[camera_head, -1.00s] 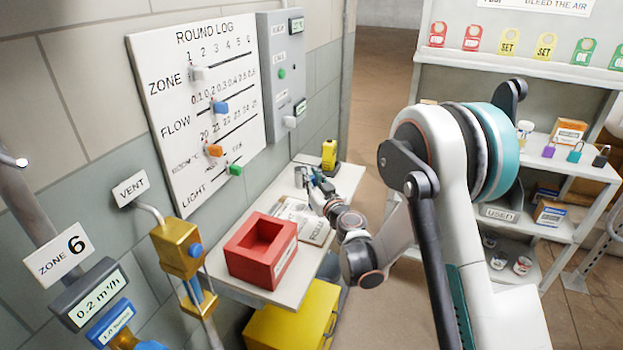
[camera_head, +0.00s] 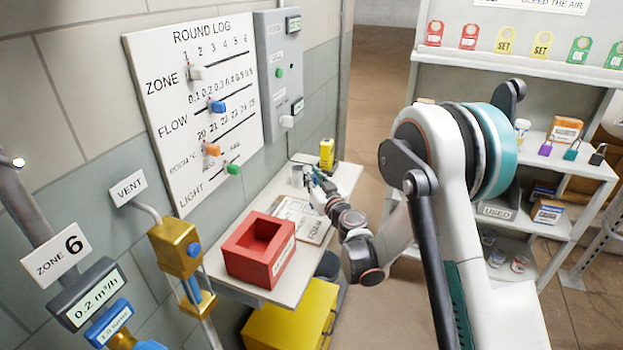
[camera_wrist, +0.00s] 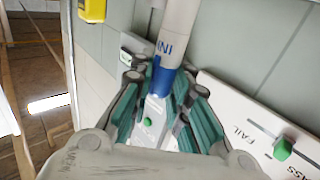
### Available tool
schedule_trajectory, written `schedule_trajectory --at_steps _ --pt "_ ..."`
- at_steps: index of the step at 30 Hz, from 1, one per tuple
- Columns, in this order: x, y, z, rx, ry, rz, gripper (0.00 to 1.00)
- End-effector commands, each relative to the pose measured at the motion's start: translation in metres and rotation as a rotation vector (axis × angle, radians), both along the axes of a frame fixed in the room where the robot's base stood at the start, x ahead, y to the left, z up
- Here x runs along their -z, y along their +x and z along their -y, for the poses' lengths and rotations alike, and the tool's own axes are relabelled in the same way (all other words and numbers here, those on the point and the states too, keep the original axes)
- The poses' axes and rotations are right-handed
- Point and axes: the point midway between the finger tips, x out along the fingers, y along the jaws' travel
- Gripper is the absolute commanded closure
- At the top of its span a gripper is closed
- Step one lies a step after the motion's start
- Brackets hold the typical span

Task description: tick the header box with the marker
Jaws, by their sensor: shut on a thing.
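My gripper (camera_head: 317,185) is over the far part of the wall shelf, small in the head view. In the wrist view its teal fingers (camera_wrist: 160,105) are shut on the marker (camera_wrist: 180,30), a white barrel with a blue band and dark lettering. The marker's tip cannot be made out. A printed sheet (camera_head: 296,212) lies on the shelf, just nearer than the gripper and behind the red box. The header box on it is too small to make out. The sheet is not visible in the wrist view.
A red open box (camera_head: 245,262) stands on the shelf's near end (camera_head: 281,294). A yellow device (camera_head: 327,154) and a small grey cup (camera_head: 297,175) stand at the far end. The round log board (camera_head: 200,130) with sliders and a grey panel (camera_head: 272,60) hang on the wall alongside.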

Motion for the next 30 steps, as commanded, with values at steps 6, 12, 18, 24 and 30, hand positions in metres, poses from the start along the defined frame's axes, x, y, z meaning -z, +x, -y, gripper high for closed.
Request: schedule_trajectory --at_steps 6,12,18,24,30 --pt "0.001 -0.002 -0.005 0.000 -0.001 0.000 0.97" --pt "0.001 -0.004 -0.011 -0.002 0.000 0.000 0.97" --pt "0.001 -0.006 -0.016 -0.002 0.000 0.000 0.97" --pt "0.001 -0.008 -0.021 -0.001 0.000 0.000 0.97" --pt "0.001 -0.009 -0.022 -0.001 0.000 0.000 0.97"
